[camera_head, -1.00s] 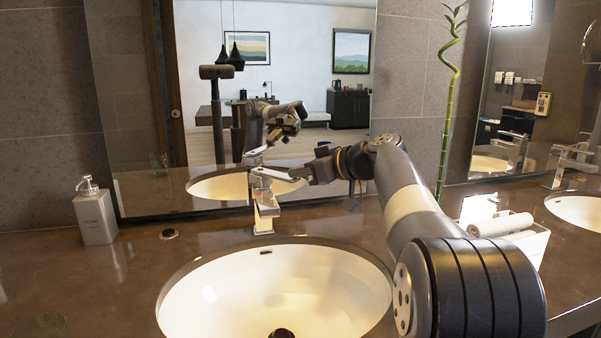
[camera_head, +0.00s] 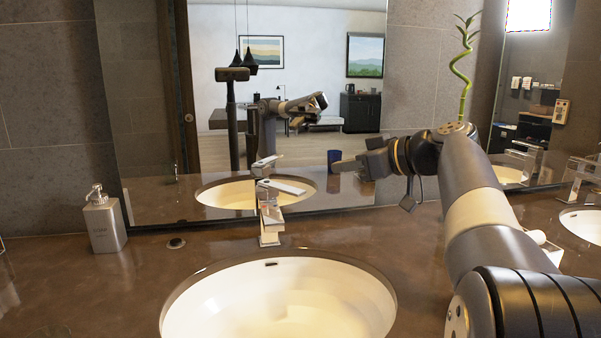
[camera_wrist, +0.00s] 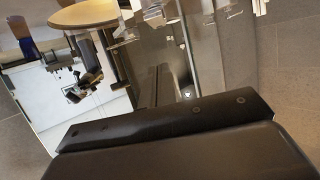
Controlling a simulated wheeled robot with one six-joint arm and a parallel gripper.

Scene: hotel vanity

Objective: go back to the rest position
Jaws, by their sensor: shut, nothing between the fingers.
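My gripper (camera_head: 337,167) is raised above the counter in front of the mirror, right of the faucet. It points left and is shut with nothing in it. In the wrist view a dark part of my gripper fills the bottom. My arm reaches in from the lower right and is mirrored in the glass.
The faucet (camera_head: 269,210) stands behind the white sink (camera_head: 278,305), close to my gripper's left. A soap dispenser (camera_head: 104,220) stands at the left. A bamboo stem (camera_head: 461,80) rises behind my arm. A blue cup (camera_head: 334,159) shows in the mirror (camera_head: 300,75). The left counter is mostly clear.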

